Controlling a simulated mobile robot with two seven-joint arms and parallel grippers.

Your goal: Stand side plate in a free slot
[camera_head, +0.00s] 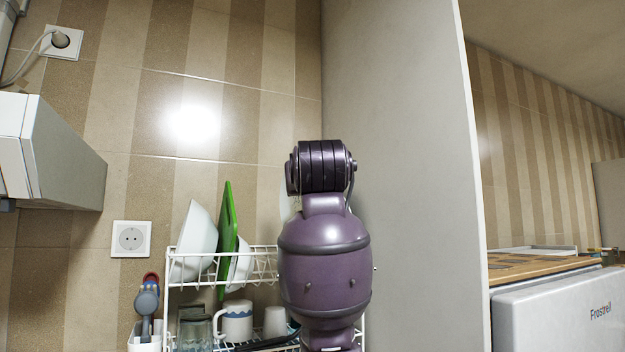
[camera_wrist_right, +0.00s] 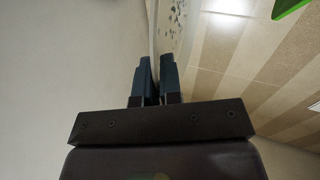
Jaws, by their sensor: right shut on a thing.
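The dish rack (camera_head: 262,249) is a white wire rack against the tiled wall. Its upper tier holds a white bowl (camera_head: 196,243), an upright green board (camera_head: 228,240) and another white dish (camera_head: 241,266) on the board's right. My right arm covers the rack's right part, so the slots there are hidden. My right gripper (camera_wrist_right: 158,62) is shut on a thin pale thing seen nearly edge-on, taken as the side plate (camera_wrist_right: 152,24). In the head view a pale sliver of it (camera_head: 288,206) seems to show left of my arm. My left gripper is not in view.
The lower tier holds a mug (camera_head: 234,321), a glass (camera_head: 194,333) and a cup (camera_head: 275,322). A utensil holder (camera_head: 144,338) stands at the left. A tall grey panel (camera_head: 405,170) rises close on the right. A white appliance (camera_head: 560,310) lies beyond it.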

